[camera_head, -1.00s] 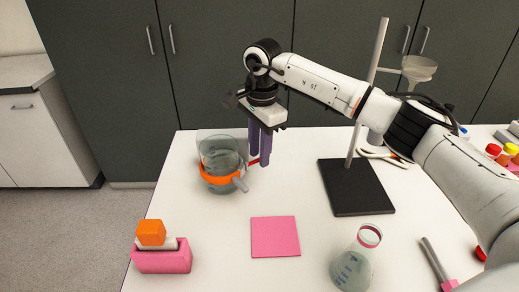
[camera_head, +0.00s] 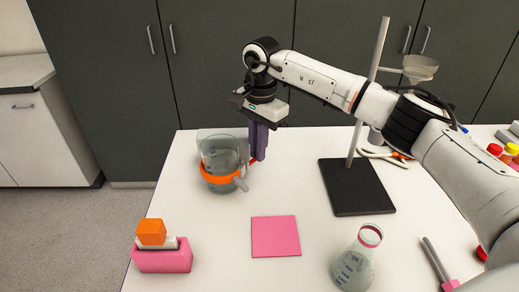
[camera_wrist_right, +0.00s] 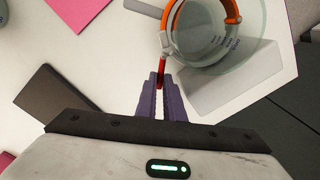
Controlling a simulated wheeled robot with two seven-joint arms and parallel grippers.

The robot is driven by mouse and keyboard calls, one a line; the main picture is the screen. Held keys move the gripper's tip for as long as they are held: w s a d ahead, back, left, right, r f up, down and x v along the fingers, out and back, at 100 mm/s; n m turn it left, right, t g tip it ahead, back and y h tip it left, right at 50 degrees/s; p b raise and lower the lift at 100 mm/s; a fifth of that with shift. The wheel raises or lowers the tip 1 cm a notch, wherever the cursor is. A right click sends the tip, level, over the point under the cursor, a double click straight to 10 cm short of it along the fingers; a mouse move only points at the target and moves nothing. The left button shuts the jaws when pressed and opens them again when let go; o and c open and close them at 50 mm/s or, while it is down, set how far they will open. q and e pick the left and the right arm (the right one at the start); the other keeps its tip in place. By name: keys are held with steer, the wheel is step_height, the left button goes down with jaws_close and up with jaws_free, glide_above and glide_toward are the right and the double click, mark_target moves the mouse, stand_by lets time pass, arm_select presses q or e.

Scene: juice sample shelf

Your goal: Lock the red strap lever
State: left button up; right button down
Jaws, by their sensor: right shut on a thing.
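A glass beaker (camera_head: 222,157) of grey liquid stands at the back left of the table, and it also shows in the wrist view (camera_wrist_right: 208,42). An orange strap (camera_head: 214,179) runs around it, with a grey piece (camera_head: 240,184) sticking out at the front right. The red strap lever (camera_wrist_right: 161,68) is at the beaker's side. My right gripper (camera_head: 257,159) points down beside the beaker. Its purple fingers are shut on the red lever, which shows between the fingertips (camera_wrist_right: 161,78) in the wrist view. The fingers partly hide the lever. My left gripper is out of view.
A black stand (camera_head: 357,190) with a pole is right of the beaker. A pink mat (camera_head: 275,237), a flask (camera_head: 354,266) and a pink block with an orange top (camera_head: 161,260) are nearer the front. The table between beaker and mat is clear.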

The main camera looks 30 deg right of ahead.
steer(key=n, duration=0.2)
steer(key=w+n, duration=0.1)
steer(key=n, duration=0.1)
steer(key=shift+w+a+r, duration=0.1)
steer(key=shift+w+a, duration=0.05)
steer(key=shift+a, duration=0.25)
steer(key=shift+w+a+n, duration=0.2)
steer(key=shift+n, duration=0.75)
steer(key=shift+w+a+n, duration=0.15)
steer(key=shift+n, duration=0.8)
steer(key=c, duration=1.9)
jaws_free()
steer(key=shift+o, duration=0.2)
steer(key=shift+a, duration=0.15)
